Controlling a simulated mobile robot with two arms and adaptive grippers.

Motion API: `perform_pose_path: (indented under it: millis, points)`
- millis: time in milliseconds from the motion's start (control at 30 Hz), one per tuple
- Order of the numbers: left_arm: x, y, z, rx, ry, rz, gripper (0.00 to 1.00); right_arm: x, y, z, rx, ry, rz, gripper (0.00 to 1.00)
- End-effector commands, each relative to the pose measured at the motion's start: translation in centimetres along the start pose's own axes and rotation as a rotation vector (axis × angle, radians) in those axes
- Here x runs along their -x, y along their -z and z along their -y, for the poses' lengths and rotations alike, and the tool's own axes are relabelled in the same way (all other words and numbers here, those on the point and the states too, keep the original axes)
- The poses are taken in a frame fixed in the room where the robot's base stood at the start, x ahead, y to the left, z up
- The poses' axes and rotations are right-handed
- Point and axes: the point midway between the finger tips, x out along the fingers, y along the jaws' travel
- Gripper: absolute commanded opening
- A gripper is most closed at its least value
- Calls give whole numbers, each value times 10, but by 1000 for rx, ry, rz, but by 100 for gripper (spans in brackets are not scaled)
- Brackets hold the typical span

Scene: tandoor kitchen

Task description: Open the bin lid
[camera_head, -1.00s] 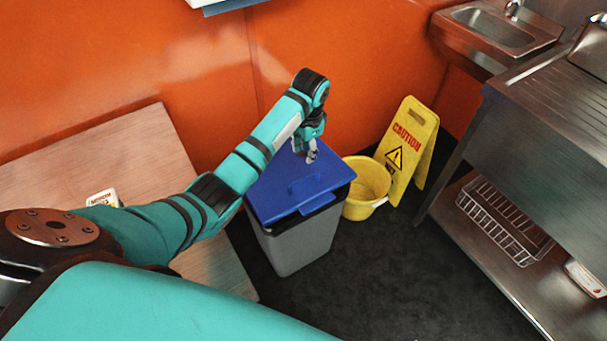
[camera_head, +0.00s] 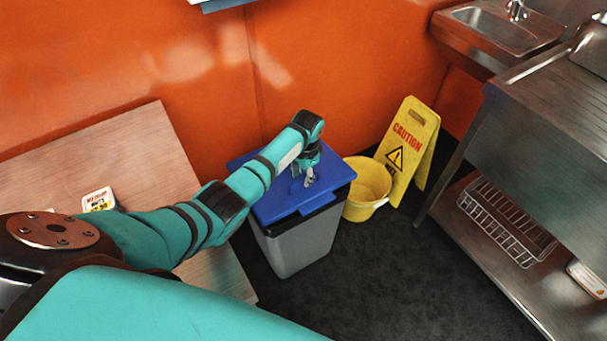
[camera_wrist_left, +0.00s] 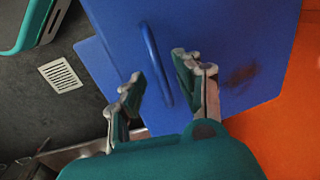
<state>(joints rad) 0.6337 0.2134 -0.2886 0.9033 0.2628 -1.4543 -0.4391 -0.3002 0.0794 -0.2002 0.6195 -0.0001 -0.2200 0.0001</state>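The bin (camera_head: 298,246) has a grey body and a blue lid (camera_head: 325,182), which lies closed on top. In the left wrist view the lid (camera_wrist_left: 225,35) fills the middle, with a raised blue handle (camera_wrist_left: 156,62) on it. My left gripper (camera_head: 309,180) is over the lid, pointing down at the handle. In the left wrist view its two fingers (camera_wrist_left: 160,85) are apart, one on each side of the handle, with nothing held between them. I cannot tell whether a finger touches the handle. My right gripper is not in view.
A yellow bucket (camera_head: 367,188) and a yellow caution sign (camera_head: 409,148) stand right of the bin. A wooden table (camera_head: 120,150) is to the left, and an orange wall (camera_head: 350,70) is behind. A steel counter (camera_head: 540,115) stands at the right. Dark floor (camera_head: 390,270) is clear in front.

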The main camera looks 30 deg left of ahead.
Motion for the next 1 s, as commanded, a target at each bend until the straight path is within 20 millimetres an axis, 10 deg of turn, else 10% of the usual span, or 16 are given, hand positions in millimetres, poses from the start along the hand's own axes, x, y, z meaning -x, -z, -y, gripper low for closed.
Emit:
perform_pose_path:
  millis: [300, 1000]
  points:
    - [0, 0, 0, 0, 0, 0, 0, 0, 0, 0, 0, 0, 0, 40]
    - [18, -6, 16, 4, -62, 1, 0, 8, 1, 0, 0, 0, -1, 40]
